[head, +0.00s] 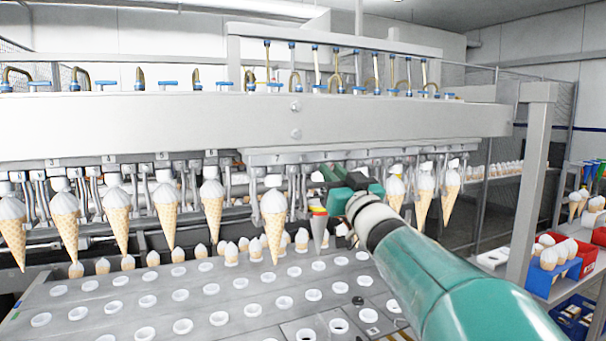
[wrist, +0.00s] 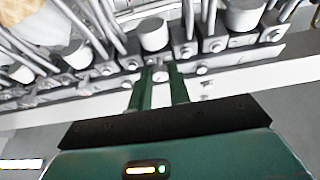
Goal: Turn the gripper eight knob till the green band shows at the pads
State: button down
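My gripper (head: 338,184) reaches up to the row of metal cone grippers under the white beam. In the wrist view its two green fingers (wrist: 160,72) stand a little apart. A small round silver knob (wrist: 161,76) sits between the fingertips and nearly fills the gap; I cannot tell whether both fingers touch it. A grey cone (head: 319,228) with a yellow and red top hangs upright, just left of my gripper in the head view. Its pads are partly hidden by my gripper, and I see no green band on it.
Ice cream cones (head: 274,224) hang on both sides of my gripper, close to it on the right. A metal tray plate (head: 215,290) with white-rimmed holes lies below. A grey post (head: 531,170) and a blue crate (head: 574,276) stand at the right.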

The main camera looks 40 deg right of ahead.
jog(key=n+y, duration=0.1)
jog(key=n, duration=0.1)
jog(key=n+y, duration=0.2)
jog(key=n, duration=0.1)
jog(key=shift+s+d+r, duration=0.1)
jog(key=shift+d, duration=0.05)
jog(key=c, duration=1.3)
grip_release()
jog(key=shift+s, duration=0.1)
jog(key=v, duration=1.3)
jog(key=shift+s+f, duration=0.15)
jog(key=shift+f, duration=0.3)
